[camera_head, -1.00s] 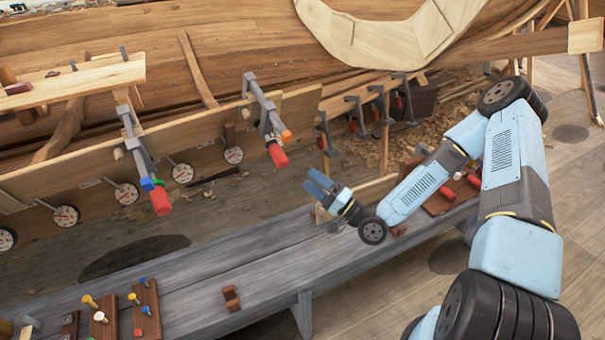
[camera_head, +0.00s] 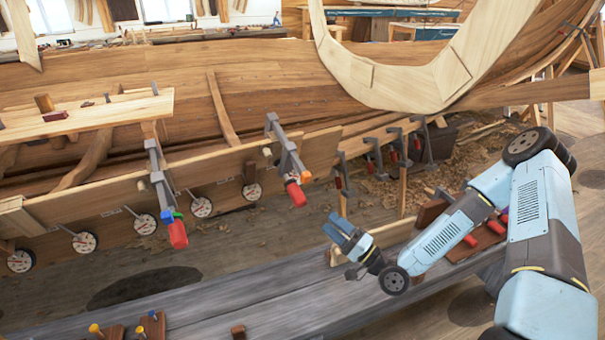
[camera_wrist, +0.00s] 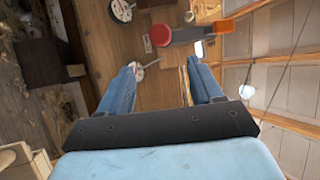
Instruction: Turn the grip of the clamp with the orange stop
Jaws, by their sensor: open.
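The clamp with the orange stop (camera_head: 306,177) sits on the plank edge of the hull, its grey bar (camera_head: 285,150) sloping down to a red grip (camera_head: 296,194). In the wrist view its red grip (camera_wrist: 160,35) and orange stop (camera_wrist: 223,26) show beyond my fingers, near the top. My gripper (camera_head: 338,232) is open and empty, to the right of and below that clamp, apart from it. In the wrist view my two blue fingers (camera_wrist: 165,88) are spread with nothing between them.
Several round dials (camera_head: 201,207) hang along the lower plank. More clamps (camera_head: 395,145) hold the hull at the right. A grey bench (camera_head: 290,300) runs below my gripper, with wooden blocks and pegs on it. Open floor lies between bench and hull.

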